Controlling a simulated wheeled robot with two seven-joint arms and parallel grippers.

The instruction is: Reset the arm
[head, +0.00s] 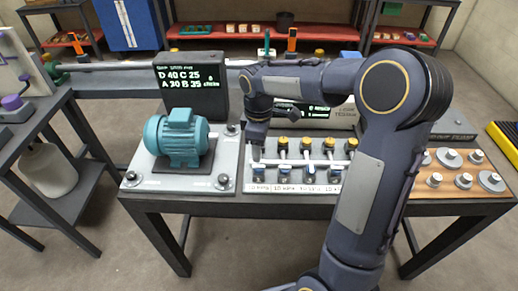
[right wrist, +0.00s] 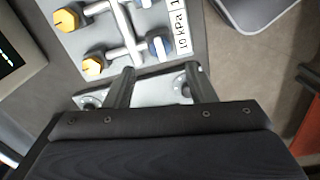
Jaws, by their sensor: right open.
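My right arm reaches in from the lower right and bends over the table. Its gripper (head: 256,150) points down at the left end of the valve panel, in front of a yellow knob. In the right wrist view the gripper (right wrist: 163,76) is open, its two fingers apart with nothing between them. A blue-and-white valve (right wrist: 158,46), white pipes and yellow knobs (right wrist: 66,20) lie just beyond the fingertips, near a "10 kPa" label (right wrist: 182,33). Whether a finger touches the panel cannot be told. My left gripper is not in view.
A teal motor (head: 176,137) sits on a grey plate left of the panel. A dark screen (head: 190,84) with white text stands behind it. Several metal weights (head: 463,181) sit on a wooden board at right. A side table (head: 38,118) stands at left. Open floor lies in front.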

